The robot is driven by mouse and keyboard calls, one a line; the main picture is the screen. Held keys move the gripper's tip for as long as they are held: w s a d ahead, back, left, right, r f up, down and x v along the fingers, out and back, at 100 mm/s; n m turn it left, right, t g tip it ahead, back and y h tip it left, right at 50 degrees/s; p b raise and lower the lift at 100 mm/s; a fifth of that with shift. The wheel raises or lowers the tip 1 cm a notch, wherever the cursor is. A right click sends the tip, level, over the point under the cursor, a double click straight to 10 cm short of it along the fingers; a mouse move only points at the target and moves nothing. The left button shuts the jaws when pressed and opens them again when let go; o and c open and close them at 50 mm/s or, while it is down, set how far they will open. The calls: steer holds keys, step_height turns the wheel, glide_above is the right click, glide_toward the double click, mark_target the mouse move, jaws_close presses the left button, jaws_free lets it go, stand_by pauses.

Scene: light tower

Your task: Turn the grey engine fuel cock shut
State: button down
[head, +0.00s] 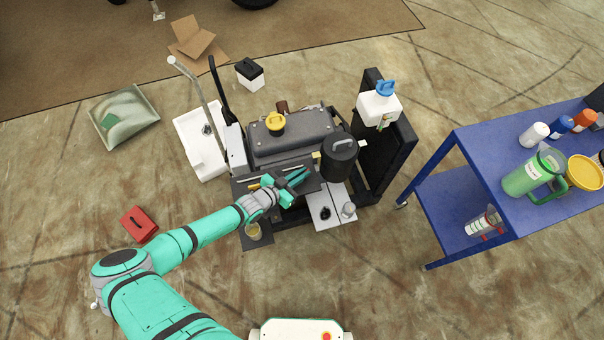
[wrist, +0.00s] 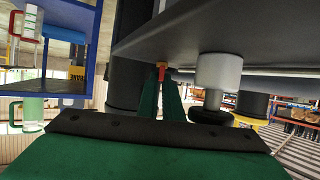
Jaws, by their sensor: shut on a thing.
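The grey engine (head: 290,130), with a yellow cap on top, stands on the floor in the middle of the head view. My gripper (head: 296,178) is at its near side, low beside a dark plate. In the wrist view the two green fingers of my gripper (wrist: 161,88) are close together, their tips at a small red-orange piece (wrist: 161,70) under a dark panel edge. This piece looks like the fuel cock's lever, and the fingers are shut on it. The fingers hide part of it, and its turn angle cannot be told.
A pale grey cylinder (wrist: 218,72) with a black knob (wrist: 210,116) hangs just right of the fingers. A black canister (head: 340,155) stands at the engine's right. A blue cart (head: 470,150) is farther right. A red box (head: 139,224) lies on open floor at left.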

steer(key=shift+s+f, duration=0.15)
steer(key=c, duration=1.9)
jaws_free()
steer(key=shift+w+a+r, duration=0.1)
steer(key=shift+w+r, duration=0.1)
steer(key=shift+n, duration=0.3)
steer(key=shift+s+n+t+y, duration=0.15)
steer(key=shift+n+t+y, duration=0.35)
steer(key=shift+t+y, duration=0.15)
steer(key=shift+s+n+y, duration=0.1)
steer(key=shift+n+y, duration=0.3)
steer(key=shift+y, duration=0.05)
steer(key=shift+d+n+t+y, duration=0.3)
steer(key=shift+t, duration=0.05)
